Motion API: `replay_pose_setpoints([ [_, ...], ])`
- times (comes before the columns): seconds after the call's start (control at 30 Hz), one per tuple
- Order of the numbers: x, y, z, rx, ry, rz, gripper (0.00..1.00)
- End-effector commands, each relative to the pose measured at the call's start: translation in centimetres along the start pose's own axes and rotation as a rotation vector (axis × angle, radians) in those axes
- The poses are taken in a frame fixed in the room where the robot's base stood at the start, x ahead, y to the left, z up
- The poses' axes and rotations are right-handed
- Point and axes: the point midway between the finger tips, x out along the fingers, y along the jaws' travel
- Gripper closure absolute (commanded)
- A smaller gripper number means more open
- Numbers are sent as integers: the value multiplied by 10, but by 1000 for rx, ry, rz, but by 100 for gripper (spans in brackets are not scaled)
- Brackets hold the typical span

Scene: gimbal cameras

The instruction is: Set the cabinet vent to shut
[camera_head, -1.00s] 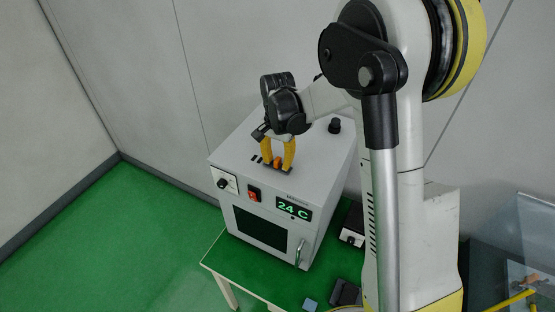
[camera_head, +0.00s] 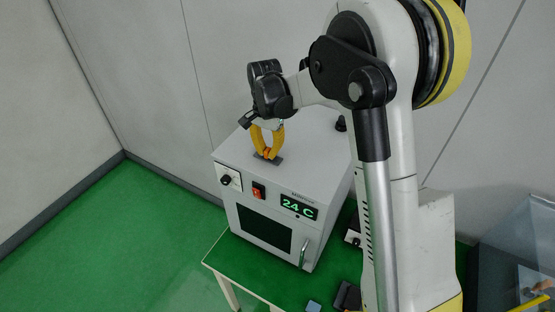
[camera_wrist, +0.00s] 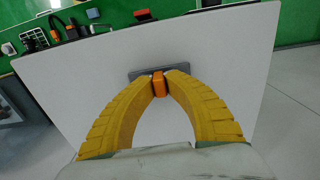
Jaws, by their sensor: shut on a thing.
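The white cabinet (camera_head: 330,165) stands on a table with its vent on top. The vent's dark grey slide plate (camera_head: 277,159) lies flat on the top, and no open slots show beside it. In the wrist view the plate (camera_wrist: 186,70) runs left to right behind an orange tab (camera_wrist: 159,88). My gripper (camera_head: 267,151) comes down from above, its yellow fingers closed on the orange tab. In the wrist view the fingertips (camera_wrist: 160,78) meet the tab from both sides. The fingers hide part of the plate.
The cabinet front has a knob (camera_head: 226,180), a red switch (camera_head: 258,191), a green display reading 24 C (camera_head: 298,207) and a door handle (camera_head: 303,253). A black knob (camera_head: 341,123) stands on the top. Small items lie on the green table at right.

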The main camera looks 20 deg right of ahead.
Motion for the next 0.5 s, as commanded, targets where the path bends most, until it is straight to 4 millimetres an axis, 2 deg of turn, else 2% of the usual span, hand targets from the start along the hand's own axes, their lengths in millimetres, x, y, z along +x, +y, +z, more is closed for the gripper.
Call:
replay_pose_setpoints([
  [0.27,-1,-5,0,-1,0,-7,100],
  [0.3,-1,-5,0,-2,1,-8,79],
  [0.37,-1,-5,0,-2,1,-8,64],
  [0.5,-1,-4,0,-1,1,-7,64],
])
